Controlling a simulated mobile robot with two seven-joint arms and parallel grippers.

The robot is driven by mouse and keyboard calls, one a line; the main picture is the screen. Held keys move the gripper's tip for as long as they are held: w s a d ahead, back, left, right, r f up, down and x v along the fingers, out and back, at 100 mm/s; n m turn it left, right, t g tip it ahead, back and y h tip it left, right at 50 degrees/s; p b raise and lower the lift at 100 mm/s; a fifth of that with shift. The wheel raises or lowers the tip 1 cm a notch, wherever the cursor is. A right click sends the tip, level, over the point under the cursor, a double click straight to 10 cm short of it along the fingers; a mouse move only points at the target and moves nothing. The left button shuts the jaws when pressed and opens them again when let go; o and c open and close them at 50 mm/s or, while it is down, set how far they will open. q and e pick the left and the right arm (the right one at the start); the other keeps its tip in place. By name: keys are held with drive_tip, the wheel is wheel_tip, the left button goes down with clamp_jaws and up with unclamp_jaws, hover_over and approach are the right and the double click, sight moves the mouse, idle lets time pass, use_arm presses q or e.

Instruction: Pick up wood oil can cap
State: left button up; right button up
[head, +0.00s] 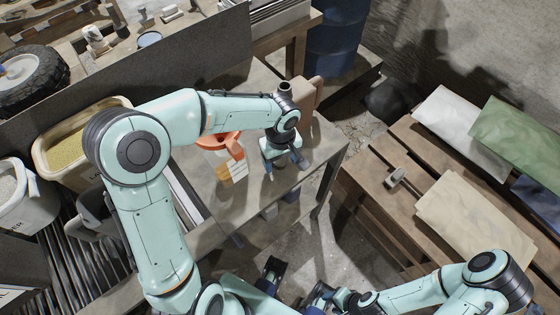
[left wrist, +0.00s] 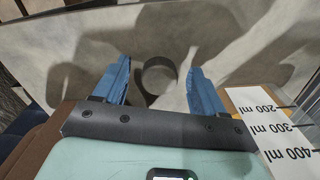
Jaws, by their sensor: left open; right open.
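A small dark round cap (left wrist: 158,76), seen as a short ring, stands on the grey worktop in the left wrist view. It lies between and a little beyond the two blue fingertips of my left gripper (left wrist: 158,72), apart from both. In the head view my left gripper (head: 283,166) points down over the right end of the worktop, open and empty. It hides the cap there. My right gripper (head: 296,284) is low in the head view, open and empty, away from the worktop.
An orange-topped container (head: 222,142) stands close left of my left gripper. A white label with millilitre marks (left wrist: 277,125) is close to the right finger in the wrist view. A brown block (head: 306,96) stands behind. The worktop (head: 225,205) has free room in front.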

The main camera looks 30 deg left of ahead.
sight(280, 162)
use_arm(q)
drive_tip(key=shift+f, duration=0.5)
drive_tip(key=c, duration=1.1)
drive_tip(key=shift+c, duration=0.2)
drive_tip(key=shift+r, duration=0.1)
wheel_tip(280, 162, up, 20)
drive_tip(key=p, duration=0.3)
